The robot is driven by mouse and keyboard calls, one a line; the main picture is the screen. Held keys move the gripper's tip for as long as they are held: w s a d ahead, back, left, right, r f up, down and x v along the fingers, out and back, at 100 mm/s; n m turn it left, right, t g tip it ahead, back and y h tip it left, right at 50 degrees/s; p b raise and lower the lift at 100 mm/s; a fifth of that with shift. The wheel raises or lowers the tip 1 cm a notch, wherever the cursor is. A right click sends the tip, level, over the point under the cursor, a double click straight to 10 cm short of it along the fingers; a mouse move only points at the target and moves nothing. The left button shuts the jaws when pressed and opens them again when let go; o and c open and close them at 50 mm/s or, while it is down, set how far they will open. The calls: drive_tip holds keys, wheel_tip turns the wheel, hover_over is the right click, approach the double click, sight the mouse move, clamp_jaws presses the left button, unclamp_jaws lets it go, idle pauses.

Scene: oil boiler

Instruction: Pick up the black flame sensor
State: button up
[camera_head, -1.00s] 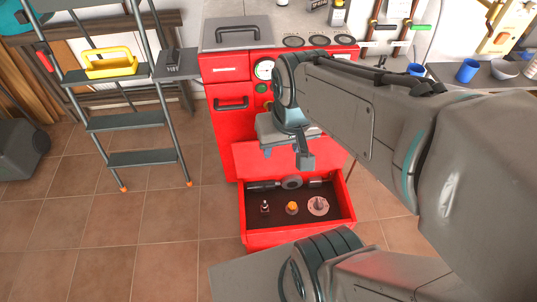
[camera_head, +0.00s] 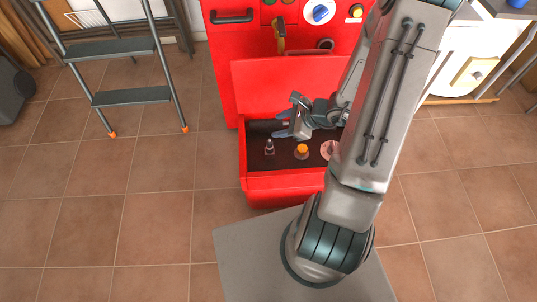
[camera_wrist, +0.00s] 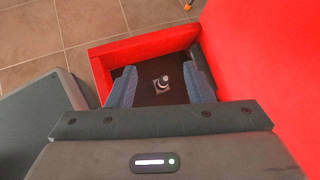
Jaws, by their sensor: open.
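The black flame sensor (camera_head: 268,147) is a small dark piece with a pale tip, standing on the dark floor of the open red drawer (camera_head: 283,184) near its left end. In the wrist view the sensor (camera_wrist: 162,84) shows between the two blue fingers of my gripper (camera_wrist: 162,76), with a gap on each side. My gripper (camera_head: 281,125) is open and empty. In the head view its fingers are at the drawer, beside and behind the sensor; their height above the drawer floor is hard to tell.
An orange-capped part (camera_head: 302,151) and a round pale part (camera_head: 327,149) stand right of the sensor. A dark tool (camera_head: 263,127) lies behind, partly hidden by my gripper. The red boiler (camera_head: 245,55) rises behind the drawer. A stepladder (camera_head: 130,95) stands left; tiled floor is clear.

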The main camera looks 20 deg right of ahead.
sight(268, 146)
drive_tip(key=d+f+m+t+h+b, duration=0.1)
drive_tip(key=d+f+m+b, duration=0.3)
drive_tip(key=f, duration=0.6)
drive_tip(key=shift+m, duration=0.5)
drive_tip(key=x, duration=0.2)
drive_tip(key=b+x, duration=0.1)
drive_tip(key=x, duration=0.5)
drive_tip(key=shift+s+a+f, duration=0.15)
drive_tip(key=shift+a+f, duration=0.05)
drive_tip(key=shift+a, duration=0.2)
drive_tip(key=b+x, duration=0.2)
drive_tip(key=x, duration=0.2)
drive_tip(key=shift+s+f+b, duration=0.2)
drive_tip(key=shift+f+b, duration=0.2)
drive_tip(key=shift+w+a+f, duration=0.25)
drive_tip(key=shift+w, duration=0.05)
clamp_jaws()
